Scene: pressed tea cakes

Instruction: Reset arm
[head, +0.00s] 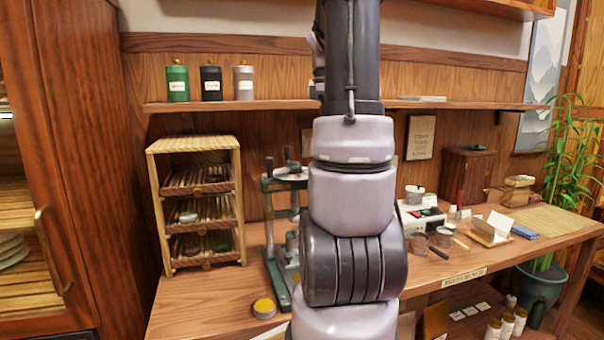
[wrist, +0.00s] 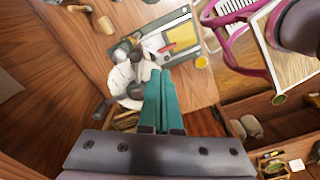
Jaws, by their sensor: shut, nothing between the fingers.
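My arm stands upright across the middle of the head view and runs out of the bottom edge, so my gripper is hidden there. In the wrist view my gripper (wrist: 160,76) shows its two teal fingers side by side and touching, with nothing between them. Its dark grey body fills the bottom of that view. The fingers overlap a white, crumpled-looking thing (wrist: 122,76) beside a green-edged board; I cannot tell whether they touch it.
A wooden rack (head: 240,190) with small cakes and a green press (head: 272,238) stand left of my arm. A yellow-topped tin (head: 264,308) sits near the bench front. A scale (head: 408,214) is on the right. Three canisters, green (head: 177,84), black (head: 210,84) and grey (head: 243,84), stand on the shelf.

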